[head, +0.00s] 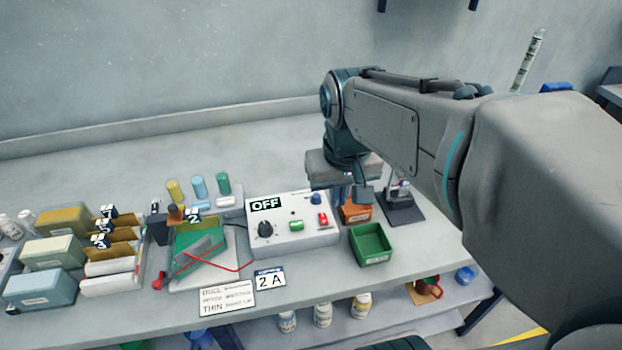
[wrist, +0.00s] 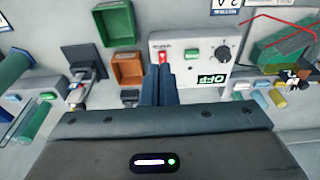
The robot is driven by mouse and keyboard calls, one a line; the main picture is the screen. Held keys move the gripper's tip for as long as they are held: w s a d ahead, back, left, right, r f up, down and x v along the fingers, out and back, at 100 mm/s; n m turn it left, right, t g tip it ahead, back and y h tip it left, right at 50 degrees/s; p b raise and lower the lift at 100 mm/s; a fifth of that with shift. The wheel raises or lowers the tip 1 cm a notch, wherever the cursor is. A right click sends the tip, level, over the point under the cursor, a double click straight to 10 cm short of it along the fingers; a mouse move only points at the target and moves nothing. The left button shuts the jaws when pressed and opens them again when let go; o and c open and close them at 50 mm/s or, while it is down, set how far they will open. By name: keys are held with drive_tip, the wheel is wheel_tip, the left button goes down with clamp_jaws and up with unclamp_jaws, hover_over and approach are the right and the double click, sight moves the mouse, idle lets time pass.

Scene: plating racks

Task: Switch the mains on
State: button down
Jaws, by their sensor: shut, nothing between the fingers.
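The white power unit (head: 285,248) stands on the bench with an "OFF" sign (head: 265,204) at its upper left. I cannot read which control is the mains. The wrist view shows the unit upside down, with the red switch (wrist: 163,56) just beyond my fingertips. My gripper (wrist: 160,70) is shut and empty, with its fingers over the unit's red-switch end. Contact cannot be told. In the head view my arm partly hides the fingers.
An orange bin (head: 356,213) and a green bin (head: 371,244) stand right of the unit, near a dark stand (head: 402,208). A tray with a green piece and red wire (head: 245,267) lies left. Cylinders stand behind; a "2 A" card (head: 270,278) lies in front.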

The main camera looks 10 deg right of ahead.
drive_tip(key=g+b, duration=0.2)
hover_over(323, 215)
drive_tip(key=shift+r, duration=0.15)
wheel_tip(323, 215, down, 14)
idle(0.6)
